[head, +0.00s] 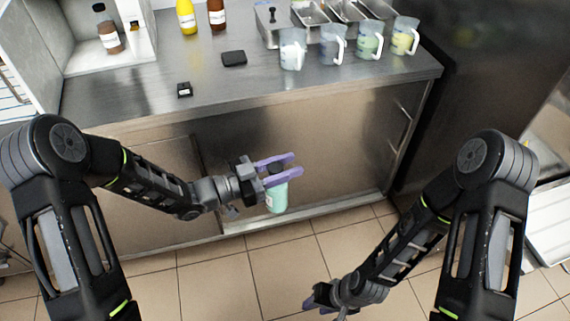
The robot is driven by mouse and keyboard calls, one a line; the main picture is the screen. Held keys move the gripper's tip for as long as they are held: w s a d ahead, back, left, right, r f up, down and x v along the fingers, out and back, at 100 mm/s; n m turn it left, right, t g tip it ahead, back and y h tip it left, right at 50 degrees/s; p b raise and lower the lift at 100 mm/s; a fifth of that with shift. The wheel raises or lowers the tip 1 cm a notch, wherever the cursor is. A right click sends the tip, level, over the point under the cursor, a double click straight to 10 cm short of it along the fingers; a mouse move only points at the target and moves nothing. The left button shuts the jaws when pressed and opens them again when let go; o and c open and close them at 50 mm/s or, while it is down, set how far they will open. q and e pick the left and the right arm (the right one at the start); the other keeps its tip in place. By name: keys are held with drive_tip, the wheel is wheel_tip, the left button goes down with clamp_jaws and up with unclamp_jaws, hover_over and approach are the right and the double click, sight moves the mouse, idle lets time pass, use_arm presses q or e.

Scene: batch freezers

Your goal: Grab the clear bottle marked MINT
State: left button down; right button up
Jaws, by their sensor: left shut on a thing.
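My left gripper (279,168) has purple fingers and is shut on a clear bottle (277,197) with mint-green contents. It holds the bottle in the air, about upright, in front of the steel cabinet below the counter. The bottle's top is partly hidden by the fingers, and its label is too small to read. My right gripper (318,300) is low over the tiled floor, apart from the bottle. Its purple fingers are partly hidden by its own arm, so its opening does not show.
The steel counter (140,95) carries several clear jugs (293,50), metal trays (270,28), a yellow bottle (186,17), a brown bottle (217,15) and two small black items (234,58). Another brown bottle (110,38) stands in the white niche at left. The counter's front left is mostly clear.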

use_arm(q)
drive_tip(key=shift+r, duration=0.25)
wheel_tip(320, 180, up, 10)
drive_tip(key=w+d+n+t+y, duration=0.1)
drive_tip(key=w+n+t+y, duration=0.1)
drive_tip(key=n+t+y, duration=0.7)
drive_tip(key=shift+d+f+n+t+y, duration=0.15)
drive_tip(key=shift+d+n+t+y, duration=0.25)
drive_tip(key=shift+n+y, duration=2.25)
drive_tip(key=shift+m+y, duration=0.85)
use_arm(e)
drive_tip(key=shift+o, duration=0.3)
